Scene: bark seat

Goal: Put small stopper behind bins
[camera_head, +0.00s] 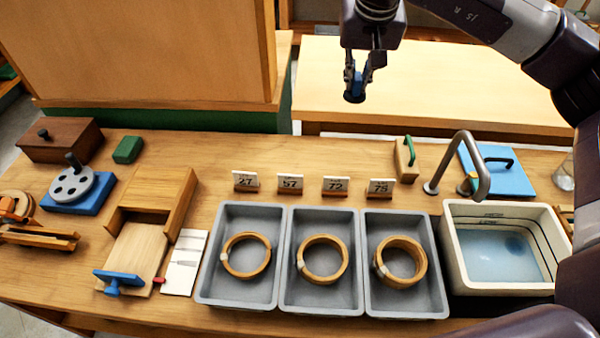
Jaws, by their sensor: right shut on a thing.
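My right gripper (356,82) hangs above the far side of the workbench, at the top middle. It is shut on a small stopper (354,97), which has a blue upper part and a dark round bottom. The stopper is held in the air beyond the number cards. The left grey bin (211,288), middle grey bin (318,303) and right grey bin (410,310) stand side by side at the front of the bench. Each holds wooden rings. My left gripper is not in view.
Several number cards (289,184) stand in a row just behind the bins. A white basin (448,250) with water and a grey tap (485,165) are at the right. A wooden box with a blue-handled slide (125,250) is at the left. Bench behind the cards is clear.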

